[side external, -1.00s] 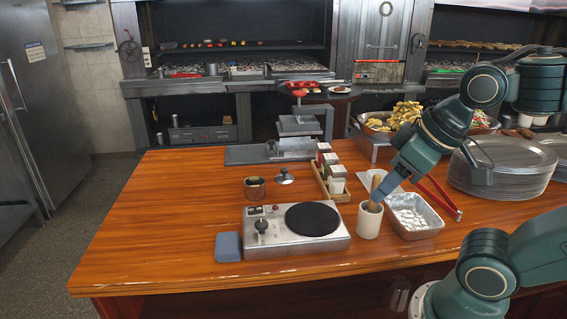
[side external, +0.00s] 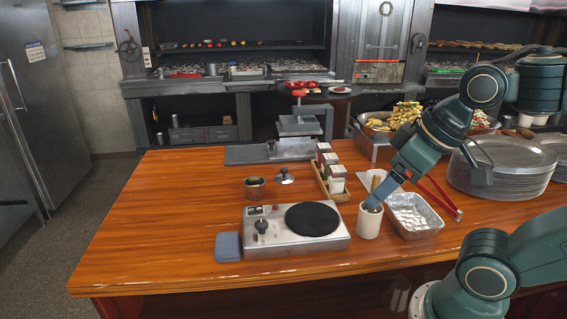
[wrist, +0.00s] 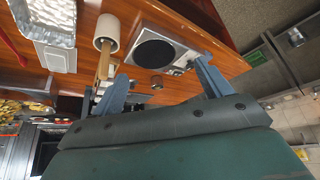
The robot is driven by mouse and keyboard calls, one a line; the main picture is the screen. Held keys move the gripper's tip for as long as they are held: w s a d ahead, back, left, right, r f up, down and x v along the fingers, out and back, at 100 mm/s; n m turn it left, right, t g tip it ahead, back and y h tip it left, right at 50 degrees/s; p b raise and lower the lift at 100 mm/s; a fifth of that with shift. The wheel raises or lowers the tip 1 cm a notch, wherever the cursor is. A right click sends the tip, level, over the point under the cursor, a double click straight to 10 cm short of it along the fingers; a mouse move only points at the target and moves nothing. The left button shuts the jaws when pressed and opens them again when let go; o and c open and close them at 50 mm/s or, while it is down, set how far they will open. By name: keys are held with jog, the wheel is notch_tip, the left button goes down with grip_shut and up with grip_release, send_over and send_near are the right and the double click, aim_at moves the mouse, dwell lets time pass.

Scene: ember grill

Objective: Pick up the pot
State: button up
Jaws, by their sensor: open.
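The small brown-grey pot (side external: 255,187) stands upright and open on the wooden counter, behind the hot plate (side external: 290,228). A separate metal lid (side external: 285,176) lies on the counter just right of it. In the wrist view the pot (wrist: 157,82) is small and distant, beyond my fingers. My gripper (side external: 378,197) is in the side view by the white crock, well to the right of the pot and apart from it. In the wrist view my gripper (wrist: 161,72) has its two blue fingers spread wide with nothing held between them.
The white crock (side external: 369,222) with a wooden-handled tool and a foil tray (side external: 414,216) are close to my gripper. A condiment caddy (side external: 331,180) stands between the pot and my arm. A blue sponge-like block (side external: 228,247) lies left of the hot plate. The counter's left side is clear.

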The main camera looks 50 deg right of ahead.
jog(key=w+a+m+y, duration=0.1)
jog(key=w+m+y, duration=0.1)
jog(key=w+m, duration=0.6)
jog(key=m+t+y, duration=0.5)
jog(key=m+y, duration=0.2)
jog(key=m, duration=1.3)
send_over(255, 188)
jog(key=s+d, duration=0.2)
jog(key=d, duration=0.4)
notch_tip(255, 188, down, 8)
jog(key=f, duration=0.8)
jog(key=shift+a+f, duration=0.15)
jog(key=shift+a, duration=0.15)
jog(key=shift+w+a, duration=0.25)
jog(key=shift+w, duration=0.05)
jog(key=shift+w+a+f, duration=0.1)
jog(key=shift+w, duration=0.05)
